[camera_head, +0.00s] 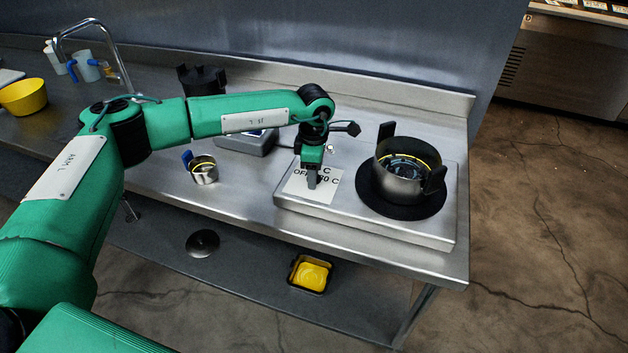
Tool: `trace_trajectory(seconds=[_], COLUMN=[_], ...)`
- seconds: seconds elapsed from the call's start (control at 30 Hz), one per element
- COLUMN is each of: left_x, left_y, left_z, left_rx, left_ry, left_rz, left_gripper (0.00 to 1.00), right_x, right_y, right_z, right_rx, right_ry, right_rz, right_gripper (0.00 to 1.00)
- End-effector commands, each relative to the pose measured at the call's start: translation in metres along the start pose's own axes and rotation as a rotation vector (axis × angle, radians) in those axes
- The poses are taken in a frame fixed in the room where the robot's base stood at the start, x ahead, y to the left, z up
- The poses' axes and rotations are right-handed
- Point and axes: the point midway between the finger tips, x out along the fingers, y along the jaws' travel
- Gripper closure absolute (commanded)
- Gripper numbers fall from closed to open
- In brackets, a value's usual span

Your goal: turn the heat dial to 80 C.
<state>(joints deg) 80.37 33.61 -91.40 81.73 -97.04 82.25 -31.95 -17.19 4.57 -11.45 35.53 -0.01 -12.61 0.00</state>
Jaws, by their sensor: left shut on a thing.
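The steel griddle unit (362,225) sits near the right end of the counter. A white dial plate (297,188) with printed marks lies on its left part; "OFF" and part of another mark ending in "0 C" show. My left gripper (312,184) points down over the plate and is shut on the heat dial. The dial itself is hidden behind the fingers, so its setting cannot be read. A pot with black handles (403,185) stands on the round black plate (372,201) at the unit's right. My right gripper is not in view.
A small steel cup (205,174) with a blue handle stands left of the unit. A grey box (247,143) and a dark pot (202,80) stand behind. A yellow bowl (23,98) is far left. A yellow-filled tray (311,275) lies on the lower shelf.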

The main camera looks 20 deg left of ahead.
Motion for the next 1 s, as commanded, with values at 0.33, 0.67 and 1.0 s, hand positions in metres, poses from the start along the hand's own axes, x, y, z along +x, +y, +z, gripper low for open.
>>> trace_trajectory(seconds=[0.33, 0.67, 1.0], left_x=[0.003, 0.002, 0.001], left_y=[0.001, 0.001, 0.001], left_z=[0.000, 0.000, 0.000], left_rx=[0.327, 0.641, 0.962], left_ry=[-0.003, -0.002, -0.001], left_rz=[0.004, 0.004, 0.005], left_gripper=[0.72, 0.72, 0.72], right_x=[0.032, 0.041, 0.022], right_y=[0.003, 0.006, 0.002], right_z=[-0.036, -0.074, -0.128], right_rx=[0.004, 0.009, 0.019], right_ry=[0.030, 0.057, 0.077], right_rz=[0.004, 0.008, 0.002], right_gripper=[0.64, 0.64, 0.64])
